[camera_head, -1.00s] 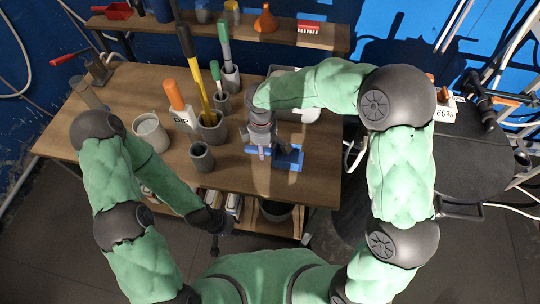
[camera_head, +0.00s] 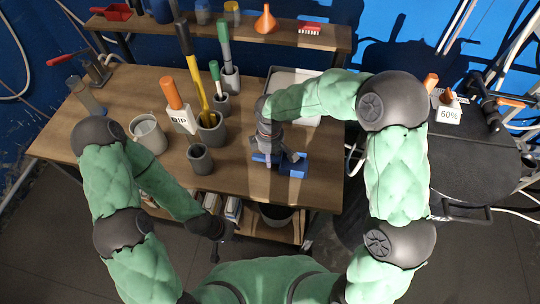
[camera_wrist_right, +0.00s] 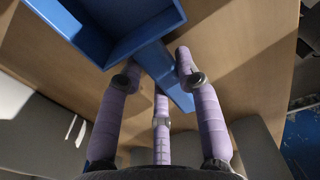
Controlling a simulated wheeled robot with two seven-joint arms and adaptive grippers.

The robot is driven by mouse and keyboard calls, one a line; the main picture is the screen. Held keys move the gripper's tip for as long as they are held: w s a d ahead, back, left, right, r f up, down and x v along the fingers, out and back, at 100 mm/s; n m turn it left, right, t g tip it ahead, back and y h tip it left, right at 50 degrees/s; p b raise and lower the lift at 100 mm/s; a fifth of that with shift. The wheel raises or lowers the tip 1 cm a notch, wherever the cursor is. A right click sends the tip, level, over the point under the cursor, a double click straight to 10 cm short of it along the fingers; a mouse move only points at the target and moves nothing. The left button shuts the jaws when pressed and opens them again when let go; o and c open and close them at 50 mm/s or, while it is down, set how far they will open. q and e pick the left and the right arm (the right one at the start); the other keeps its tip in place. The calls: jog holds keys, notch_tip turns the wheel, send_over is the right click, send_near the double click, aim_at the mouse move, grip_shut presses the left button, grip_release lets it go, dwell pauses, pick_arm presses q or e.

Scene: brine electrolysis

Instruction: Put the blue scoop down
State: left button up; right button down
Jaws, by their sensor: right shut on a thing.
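The blue scoop (camera_head: 292,168) is low over or on the front right of the wooden table (camera_head: 240,183). I cannot tell if it touches the wood. My right gripper (camera_head: 268,158) points down at its left end. In the right wrist view, the purple fingers of the right gripper (camera_wrist_right: 158,78) are around the handle of the scoop (camera_wrist_right: 120,35), whose open pan lies at the top left. My left gripper (camera_head: 217,232) hangs low in front of the table's front edge, away from the scoop. Its fingers are too small and dark to read.
A grey cup (camera_head: 200,160) stands left of the scoop. Behind it are a grey holder (camera_head: 211,135) with tools and a DIP-labelled block (camera_head: 181,119). A light tray (camera_head: 283,80) lies behind my right forearm. Bare wood surrounds the scoop on the left and front.

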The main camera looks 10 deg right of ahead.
jog(key=c, duration=0.9)
grip_release()
jog(key=shift+o, duration=0.2)
notch_tip(320, 180, up, 12)
jog(key=p, duration=0.4)
jog(key=shift+r, duration=0.1)
